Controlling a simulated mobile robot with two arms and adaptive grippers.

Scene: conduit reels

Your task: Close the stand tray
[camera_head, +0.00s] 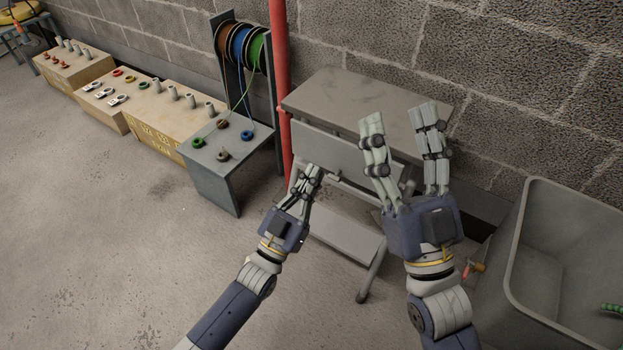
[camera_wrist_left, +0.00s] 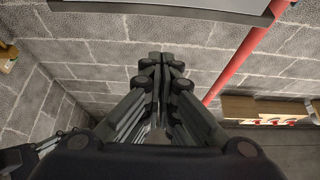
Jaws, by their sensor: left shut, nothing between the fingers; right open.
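The grey stand (camera_head: 350,95) stands against the block wall, with a flat top and a lower shelf (camera_head: 345,235). Its tray (camera_head: 335,148) shows as a pale grey panel below the front edge of the top; how far out it sits is hard to tell. My left gripper (camera_head: 314,170) is shut and empty, its fingertips close to the tray's front; contact cannot be told. It also shows shut in the left wrist view (camera_wrist_left: 161,58), below a grey edge (camera_wrist_left: 170,10). My right gripper (camera_head: 400,115) is open, fingers upward, hiding the right part of the tray and top.
A red pipe (camera_head: 280,70) runs down left of the stand. Further left are a reel rack (camera_head: 240,80) with coloured reels and wooden crates (camera_head: 165,125) with fittings. A grey bin (camera_head: 520,260) is at right. Floor at left is clear.

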